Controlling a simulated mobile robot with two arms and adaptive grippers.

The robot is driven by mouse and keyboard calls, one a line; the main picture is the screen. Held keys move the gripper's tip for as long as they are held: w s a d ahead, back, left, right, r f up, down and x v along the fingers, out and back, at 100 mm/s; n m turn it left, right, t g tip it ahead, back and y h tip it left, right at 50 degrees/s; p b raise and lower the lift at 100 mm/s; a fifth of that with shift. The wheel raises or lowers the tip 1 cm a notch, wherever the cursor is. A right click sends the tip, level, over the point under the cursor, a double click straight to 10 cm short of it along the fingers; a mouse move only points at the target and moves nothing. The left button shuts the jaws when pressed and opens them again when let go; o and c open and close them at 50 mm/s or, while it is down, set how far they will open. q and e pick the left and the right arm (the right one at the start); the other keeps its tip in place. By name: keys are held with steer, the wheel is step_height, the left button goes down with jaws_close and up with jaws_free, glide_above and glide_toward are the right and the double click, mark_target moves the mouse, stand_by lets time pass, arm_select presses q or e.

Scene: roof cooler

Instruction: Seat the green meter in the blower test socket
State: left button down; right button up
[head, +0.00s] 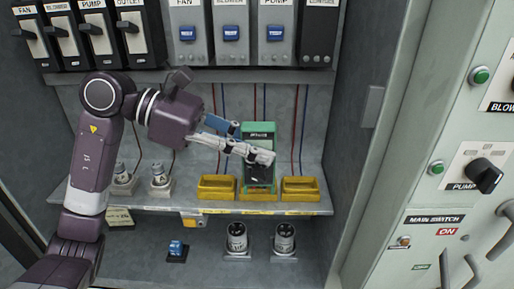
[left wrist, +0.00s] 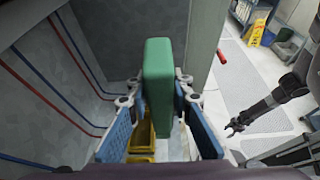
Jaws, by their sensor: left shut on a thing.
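My left gripper (head: 262,156) is shut on the green meter (head: 257,130), its fingers across the meter's dark front. The meter stands roughly upright at the middle one of three yellow sockets (head: 258,196). Its lower end meets the socket's outline; I cannot tell whether it is inside or just above. In the left wrist view the green meter (left wrist: 158,85) is between the blue finger pads, with yellow sockets (left wrist: 140,140) below. My right gripper (left wrist: 233,127) shows small in that view, apart from the meter, its fingers spread and empty.
Yellow sockets stand empty to the left (head: 217,188) and right (head: 300,188) on the shelf. Red and blue wires run down the back wall. Switch boxes (head: 230,33) hang above. A grey-green cabinet (head: 420,150) with knobs stands right. Black-topped cylinders (head: 237,238) stand below the shelf.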

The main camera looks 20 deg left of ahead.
arm_select(q)
steer(key=shift+w+a+f+b, duration=0.2)
steer(key=shift+w+f+b, duration=0.2)
steer(key=shift+w+f, duration=0.3)
steer(key=shift+w+a+f+b, duration=0.2)
steer(key=shift+w+f+b, duration=0.25)
steer(key=shift+w+f, duration=0.15)
steer(key=shift+w+a+f+b, duration=0.2)
steer(key=shift+w+f+b, duration=0.2)
steer(key=shift+w+f, duration=0.3)
stand_by(0.8)
steer(key=shift+f+b, duration=0.2)
steer(key=shift+b, duration=0.45)
steer(key=c, duration=1.7)
jaws_free()
steer(key=shift+o, duration=0.2)
steer(key=shift+a, duration=0.1)
